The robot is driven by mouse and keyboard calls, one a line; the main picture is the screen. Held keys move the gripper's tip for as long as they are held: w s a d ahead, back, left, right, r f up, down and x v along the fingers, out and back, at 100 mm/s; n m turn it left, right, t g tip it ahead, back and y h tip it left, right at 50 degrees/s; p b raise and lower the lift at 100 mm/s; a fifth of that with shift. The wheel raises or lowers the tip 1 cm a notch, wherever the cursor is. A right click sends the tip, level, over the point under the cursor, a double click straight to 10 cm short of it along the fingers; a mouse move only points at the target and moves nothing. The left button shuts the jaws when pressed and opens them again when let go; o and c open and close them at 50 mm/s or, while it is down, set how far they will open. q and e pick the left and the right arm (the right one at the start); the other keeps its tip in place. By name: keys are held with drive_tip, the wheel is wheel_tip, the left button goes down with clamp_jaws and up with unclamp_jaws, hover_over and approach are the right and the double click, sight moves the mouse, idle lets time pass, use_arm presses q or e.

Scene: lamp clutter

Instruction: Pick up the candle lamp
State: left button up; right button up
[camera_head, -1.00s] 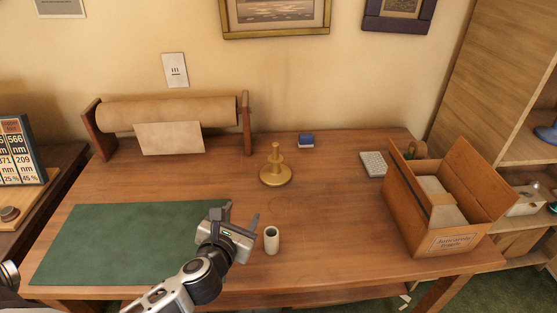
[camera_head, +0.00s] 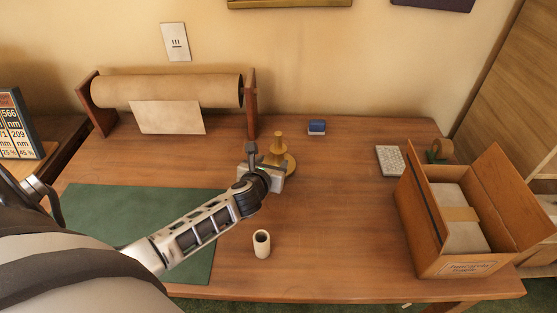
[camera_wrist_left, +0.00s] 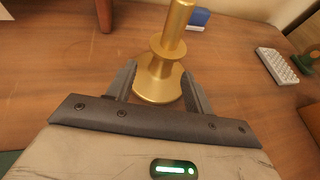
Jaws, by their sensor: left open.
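The candle lamp is a gold, tiered stand with a round base (camera_head: 290,163), upright on the wooden table, and it also shows in the left wrist view (camera_wrist_left: 158,82). My left gripper (camera_head: 264,156) is right at the near side of it and partly hides its base in the head view. In the left wrist view the two fingers (camera_wrist_left: 158,88) are apart, one on each side of the lamp's lower part, with nothing clamped. The lamp's upper stem runs out of the top of the wrist view. My right gripper is not in view.
A white cup-like cylinder (camera_head: 261,244) stands near the table's front. A cardboard box (camera_head: 425,230) is at the right, a keypad-like block (camera_head: 390,160) beside it. A blue block (camera_head: 317,127) lies behind the lamp. A paper roll (camera_head: 170,92) stands back left, above a green mat (camera_head: 100,215).

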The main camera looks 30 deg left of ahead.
sight(277, 157)
use_arm(q)
drive_tip(key=x, duration=0.2)
drive_tip(key=b+x, duration=0.1)
drive_tip(key=x, duration=0.2)
drive_tip(key=shift+w+d, duration=0.15)
drive_tip(key=shift+w, duration=0.25)
drive_tip(key=shift+c, duration=0.3)
drive_tip(key=c, duration=1)
clamp_jaws()
drive_tip(key=shift+r, duration=0.15)
